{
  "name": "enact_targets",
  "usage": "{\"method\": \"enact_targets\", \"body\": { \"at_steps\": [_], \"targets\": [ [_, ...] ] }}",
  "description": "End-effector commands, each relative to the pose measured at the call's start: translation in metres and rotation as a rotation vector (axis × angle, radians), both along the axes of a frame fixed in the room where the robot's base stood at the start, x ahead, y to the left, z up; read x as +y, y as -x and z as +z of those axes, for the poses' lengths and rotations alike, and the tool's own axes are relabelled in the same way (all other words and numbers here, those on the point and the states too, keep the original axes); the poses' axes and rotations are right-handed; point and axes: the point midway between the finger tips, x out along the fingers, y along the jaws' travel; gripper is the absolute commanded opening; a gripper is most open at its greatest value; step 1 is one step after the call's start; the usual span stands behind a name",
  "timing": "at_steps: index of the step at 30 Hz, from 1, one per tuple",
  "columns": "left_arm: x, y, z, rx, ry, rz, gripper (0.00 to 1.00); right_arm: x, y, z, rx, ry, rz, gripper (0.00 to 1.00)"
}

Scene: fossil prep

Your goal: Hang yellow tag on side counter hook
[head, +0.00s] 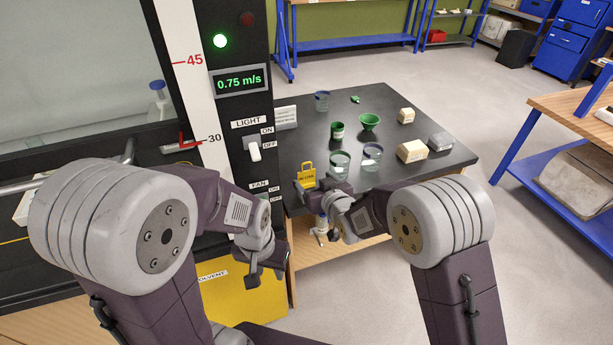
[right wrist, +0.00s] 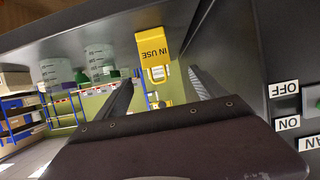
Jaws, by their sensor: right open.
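The yellow tag (head: 306,178), marked IN USE, is upright with its loop upward at the near left of the dark side counter (head: 440,161). In the right wrist view, which is turned upside down, the tag (right wrist: 154,47) shows between and beyond the two fingers, with no visible contact. My right gripper (head: 318,192) is open and empty, just in front of the tag; it also shows in the right wrist view (right wrist: 160,88). My left gripper (head: 264,272) hangs low before the yellow solvent cabinet, and its jaw opening is unclear. I cannot make out a hook.
Glass beakers (head: 372,155), a green funnel (head: 369,121), a green jar (head: 337,131) and pale blocks (head: 412,151) stand on the side counter. The control panel with a light switch (head: 254,150) rises left of it. Open floor lies to the right.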

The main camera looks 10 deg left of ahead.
Motion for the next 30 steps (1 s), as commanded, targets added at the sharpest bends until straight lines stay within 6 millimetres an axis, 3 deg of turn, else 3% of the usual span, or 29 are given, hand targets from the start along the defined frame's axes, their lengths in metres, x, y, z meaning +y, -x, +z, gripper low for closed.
{"method": "enact_targets", "body": {
  "at_steps": [6,12,19,28,30],
  "targets": [
    [0.000,-0.001,0.005,-0.001,0.000,0.000,0.36,0.015,-0.025,-0.013,0.002,0.001,-0.002,0.80],
    [0.000,0.000,0.007,-0.001,0.000,0.000,0.36,0.021,-0.032,-0.017,0.002,0.001,-0.002,0.80],
    [0.000,0.000,0.014,-0.001,0.000,0.000,0.36,0.041,-0.060,-0.032,0.001,0.000,-0.002,0.80],
    [0.000,0.000,0.014,-0.001,0.000,0.000,0.36,0.045,-0.067,-0.036,0.001,0.000,-0.002,0.80],
    [0.000,0.000,0.014,-0.001,0.000,0.000,0.36,0.045,-0.067,-0.036,0.001,0.000,-0.002,0.63]
  ]
}}
